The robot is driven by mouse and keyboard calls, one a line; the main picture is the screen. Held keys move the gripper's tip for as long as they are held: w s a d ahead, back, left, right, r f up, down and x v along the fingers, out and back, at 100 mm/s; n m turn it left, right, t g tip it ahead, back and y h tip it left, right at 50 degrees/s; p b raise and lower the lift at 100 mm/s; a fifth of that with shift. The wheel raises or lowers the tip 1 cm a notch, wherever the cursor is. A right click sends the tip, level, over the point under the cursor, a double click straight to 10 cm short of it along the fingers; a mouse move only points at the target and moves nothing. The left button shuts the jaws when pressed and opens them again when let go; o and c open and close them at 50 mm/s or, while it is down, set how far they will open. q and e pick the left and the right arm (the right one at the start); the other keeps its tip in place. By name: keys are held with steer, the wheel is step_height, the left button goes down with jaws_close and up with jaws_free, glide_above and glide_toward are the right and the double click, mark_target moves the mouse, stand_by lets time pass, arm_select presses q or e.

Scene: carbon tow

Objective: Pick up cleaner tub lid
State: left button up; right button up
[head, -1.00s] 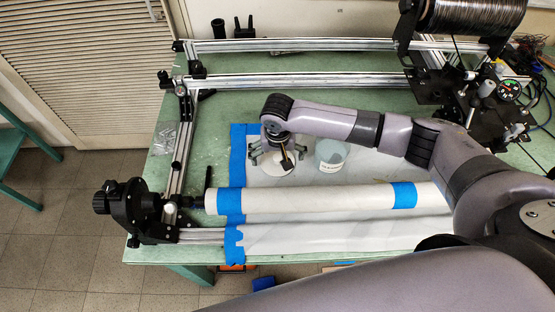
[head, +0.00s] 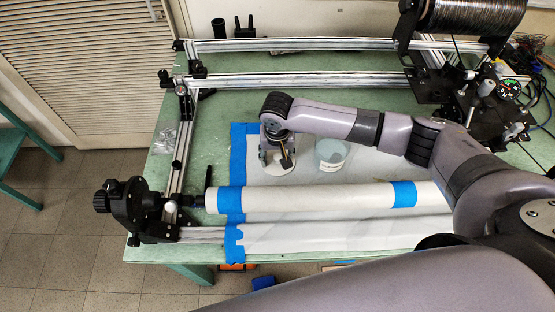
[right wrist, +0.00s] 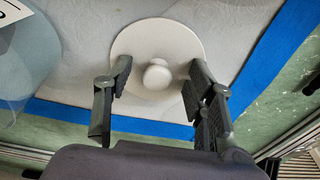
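The cleaner tub lid (head: 277,173) is a white disc lying flat on the white sheet. In the right wrist view the lid (right wrist: 150,32) shows a round white knob (right wrist: 157,75) in its middle. My right gripper (head: 277,158) points down over the lid. In the right wrist view the fingers of my right gripper (right wrist: 159,70) stand on either side of the knob, with a visible gap on each side. The gripper is partly open and holds nothing. The tub (head: 332,152), pale blue and labelled, stands open just right of the lid. My left gripper is not in view.
A white roll (head: 310,200) with blue tape lies in front of the lid. Metal rails (head: 300,80) cross the green table (head: 215,115) behind. A black winding machine with a spool (head: 475,15) stands at the back right.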

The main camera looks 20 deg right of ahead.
steer(key=shift+s+d+f, duration=0.3)
steer(key=shift+s+f, duration=0.05)
steer(key=shift+f, duration=0.05)
steer(key=c, duration=0.4)
steer(key=shift+r, duration=0.15)
steer(key=shift+c, duration=0.2)
